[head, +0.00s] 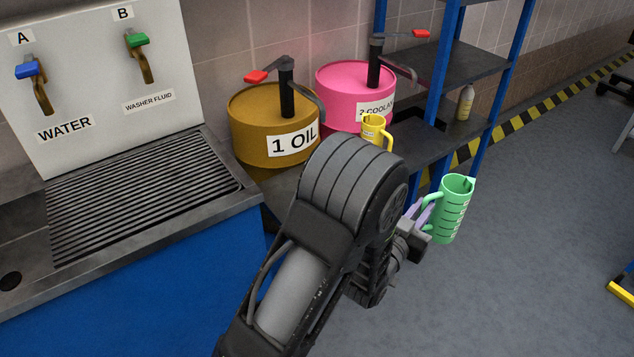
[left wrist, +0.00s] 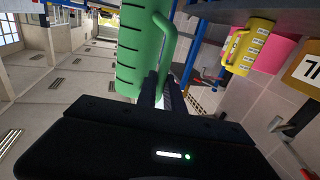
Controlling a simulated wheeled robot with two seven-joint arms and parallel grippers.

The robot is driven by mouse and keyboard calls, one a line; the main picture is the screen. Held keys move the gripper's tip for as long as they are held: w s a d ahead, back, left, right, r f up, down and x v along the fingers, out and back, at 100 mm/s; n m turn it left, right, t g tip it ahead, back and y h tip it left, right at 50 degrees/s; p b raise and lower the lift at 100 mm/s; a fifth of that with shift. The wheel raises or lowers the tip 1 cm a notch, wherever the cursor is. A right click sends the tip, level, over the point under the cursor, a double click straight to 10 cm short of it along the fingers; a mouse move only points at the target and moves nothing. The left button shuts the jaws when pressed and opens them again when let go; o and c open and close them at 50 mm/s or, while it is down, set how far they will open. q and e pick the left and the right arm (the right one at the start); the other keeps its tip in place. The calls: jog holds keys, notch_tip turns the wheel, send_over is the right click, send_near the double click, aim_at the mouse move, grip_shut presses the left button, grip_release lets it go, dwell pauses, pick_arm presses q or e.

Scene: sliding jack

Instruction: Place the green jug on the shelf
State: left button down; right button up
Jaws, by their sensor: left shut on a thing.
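The green jug (head: 453,210) is upright in the head view, held off the floor at the end of my left arm. My left gripper (head: 420,215) is shut on its handle, which faces left. In the left wrist view the green jug (left wrist: 140,50) fills the top middle, with the gripper fingers (left wrist: 163,92) at its handle. The blue-framed shelf (head: 470,62) with dark boards stands behind and above the jug in the head view. The jug is apart from the boards. My right gripper is in neither view.
A yellow jug (head: 374,131) stands by a pink coolant drum (head: 345,88). A brown oil drum (head: 262,128) is to its left. A pale bottle (head: 465,103) stands on a shelf board. A sink counter (head: 140,200) with two taps is at left. The floor (head: 540,220) at right is mostly clear.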

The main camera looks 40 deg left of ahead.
pick_arm(q)
jog(key=shift+a, duration=0.1)
jog(key=s+a+n+g+y+b, duration=0.2)
jog(key=s+a+n+y+b, duration=0.2)
jog(key=a+b, duration=0.6)
jog(key=s+a+n+g+y+b, duration=0.2)
jog(key=s+a+y+b, duration=0.5)
jog(key=a, duration=0.5)
jog(key=s+n+b, duration=0.1)
jog(key=s+b, duration=0.1)
jog(key=b, duration=0.1)
jog(key=shift+s+f+n, duration=0.25)
jog(key=shift+f+n, duration=0.1)
jog(key=shift+n, duration=0.05)
